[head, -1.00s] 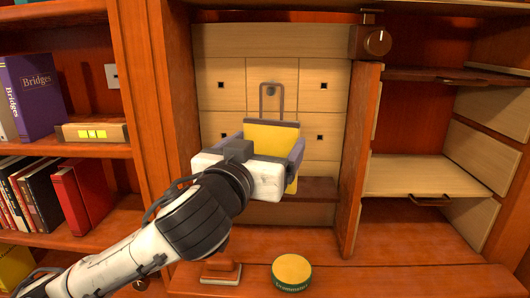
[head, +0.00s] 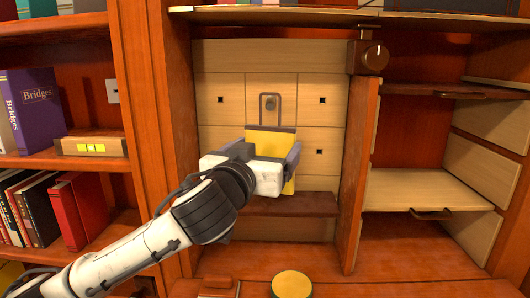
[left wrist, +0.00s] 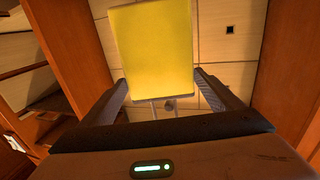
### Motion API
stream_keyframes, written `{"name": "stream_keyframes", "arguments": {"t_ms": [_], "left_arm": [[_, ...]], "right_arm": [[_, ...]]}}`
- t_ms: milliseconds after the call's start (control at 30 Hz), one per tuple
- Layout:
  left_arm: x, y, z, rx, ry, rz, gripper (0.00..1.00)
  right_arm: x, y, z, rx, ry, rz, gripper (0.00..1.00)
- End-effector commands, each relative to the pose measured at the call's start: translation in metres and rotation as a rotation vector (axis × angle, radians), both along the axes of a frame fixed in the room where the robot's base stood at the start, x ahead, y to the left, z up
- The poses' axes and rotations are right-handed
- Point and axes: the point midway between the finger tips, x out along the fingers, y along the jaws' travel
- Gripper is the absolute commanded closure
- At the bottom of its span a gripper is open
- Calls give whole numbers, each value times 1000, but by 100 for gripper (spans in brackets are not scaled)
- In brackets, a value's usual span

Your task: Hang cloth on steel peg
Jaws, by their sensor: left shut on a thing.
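The yellow cloth (head: 268,144) hangs below a dark top bar with a thin brown loop (head: 262,108) standing up from it. My left gripper (head: 272,152) is shut on it, in front of the panel. In the left wrist view the cloth (left wrist: 152,48) fills the space between and beyond the fingers (left wrist: 163,90). The steel peg (head: 270,104) shows inside the loop's outline, just below its top, in the head view. I cannot tell whether the loop is around the peg or in front of it. My right gripper is out of view.
The pale panel (head: 220,125) has several small dark square holes. A brown ledge (head: 300,204) runs below it. A wooden divider (head: 361,170) stands at the right, with a dark knob fixture (head: 373,56) above. A yellow-topped round tin (head: 291,285) stands on the lower shelf.

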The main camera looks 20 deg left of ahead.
Motion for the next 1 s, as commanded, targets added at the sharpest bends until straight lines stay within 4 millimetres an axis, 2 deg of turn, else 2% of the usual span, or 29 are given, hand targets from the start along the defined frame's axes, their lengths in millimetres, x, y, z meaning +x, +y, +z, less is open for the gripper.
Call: {"name": "stream_keyframes", "arguments": {"t_ms": [733,1000], "left_arm": [[44,14,-2,0,-1,3,36],[54,16,-10,-2,0,0,36]], "right_arm": [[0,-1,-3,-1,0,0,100],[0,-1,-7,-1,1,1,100]]}}
